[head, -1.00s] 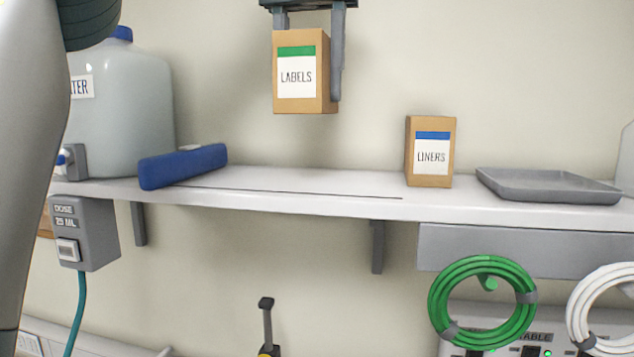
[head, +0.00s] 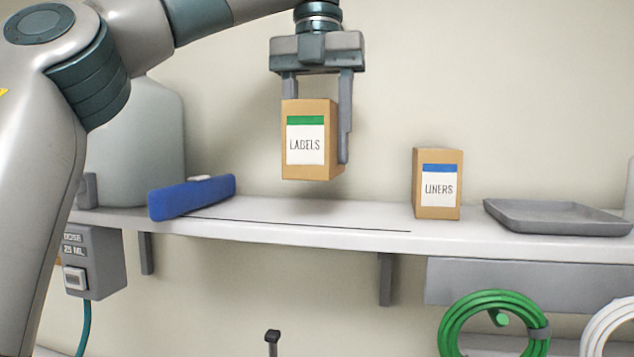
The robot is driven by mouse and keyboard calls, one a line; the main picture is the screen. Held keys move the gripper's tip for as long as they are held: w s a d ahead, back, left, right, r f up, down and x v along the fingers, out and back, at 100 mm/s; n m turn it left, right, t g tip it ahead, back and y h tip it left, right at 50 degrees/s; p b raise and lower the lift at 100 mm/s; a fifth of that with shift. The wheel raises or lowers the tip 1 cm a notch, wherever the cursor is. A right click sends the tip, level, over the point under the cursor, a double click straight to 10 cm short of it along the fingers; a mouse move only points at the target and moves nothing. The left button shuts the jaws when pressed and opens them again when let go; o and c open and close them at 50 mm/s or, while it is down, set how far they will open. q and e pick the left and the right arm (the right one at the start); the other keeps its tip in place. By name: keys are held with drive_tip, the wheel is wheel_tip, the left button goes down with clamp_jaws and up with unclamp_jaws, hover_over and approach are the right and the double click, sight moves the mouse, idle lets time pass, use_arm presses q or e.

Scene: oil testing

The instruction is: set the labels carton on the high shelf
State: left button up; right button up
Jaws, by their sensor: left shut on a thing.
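The labels carton (head: 305,140) is a brown box with a green band and a white LABELS panel. My left gripper (head: 318,105) points down from above and is shut on the carton, one finger on each side. The carton hangs upright in the air, a little above the high shelf (head: 350,221) as seen in the head view. A dark line runs along the shelf's front part below it. My right gripper is out of view.
A blue object (head: 192,197) and a large water container (head: 150,150) stand on the shelf's left. The liners carton (head: 437,183) and a grey tray (head: 556,217) stand on the right. The shelf between is clear. A green coil (head: 495,325) hangs below.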

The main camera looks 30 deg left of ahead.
use_arm(q)
drive_tip(key=shift+f, duration=1)
drive_tip(key=shift+f, duration=2)
drive_tip(key=o, duration=1.1)
drive_tip(key=shift+f, duration=0.1)
